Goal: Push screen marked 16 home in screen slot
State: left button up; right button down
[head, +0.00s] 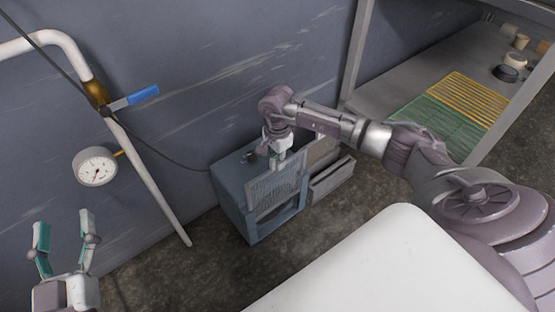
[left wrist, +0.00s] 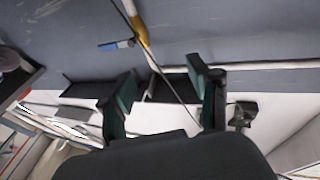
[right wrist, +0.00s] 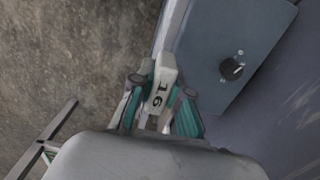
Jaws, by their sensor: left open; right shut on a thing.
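The screen marked 16 (head: 275,194) is a grey perforated panel at the front of a blue-grey cabinet (head: 233,190) on the floor against the wall. Its white tab with the number 16 shows in the right wrist view (right wrist: 160,90). My right gripper (head: 277,150) is shut on that tab, above the cabinet's front edge; it also shows in the right wrist view (right wrist: 156,105). An opening shows below the panel. The slot itself is hidden behind the screen and gripper. My left gripper (head: 64,232) is open and empty at the lower left, far from the cabinet.
Grey boxes (head: 332,178) stand right of the cabinet. A pipe with a blue-handled valve (head: 134,98) and a gauge (head: 95,166) runs along the wall. A shelf (head: 395,92) with green and yellow racks is at upper right. A white surface (head: 390,265) fills the lower front.

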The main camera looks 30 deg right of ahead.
pick_arm(q)
jog(key=shift+s+d+r+t+h, duration=0.15)
jog(key=shift+r+t, duration=0.15)
jog(key=shift+r, duration=0.25)
jog(key=shift+s+a+r+t+h, duration=0.15)
jog(key=shift+r+t, duration=0.15)
jog(key=shift+r, duration=0.25)
pick_arm(e)
jog(key=shift+f, duration=0.3)
pick_arm(q)
jog(key=shift+s+d+r+t+h+b, duration=0.15)
jog(key=shift+s+r+t+b, duration=0.2)
jog(key=shift+r+t, duration=0.35)
jog(key=shift+s+r+t+h+b, duration=0.15)
jog(key=shift+s+r+t+b, duration=0.15)
jog(key=shift+r+t, duration=0.35)
pick_arm(e)
jog(key=shift+f, duration=0.55)
dwell(0.5)
pick_arm(q)
jog(key=shift+s+r+t+h+b, duration=0.2)
jog(key=shift+s+r+t, duration=0.25)
jog(key=shift+r, duration=0.2)
jog(key=shift+s+r+t+h+b, duration=0.15)
jog(key=shift+s+r+t, duration=0.2)
jog(key=shift+r, duration=0.25)
pick_arm(e)
jog(key=shift+f, duration=0.45)
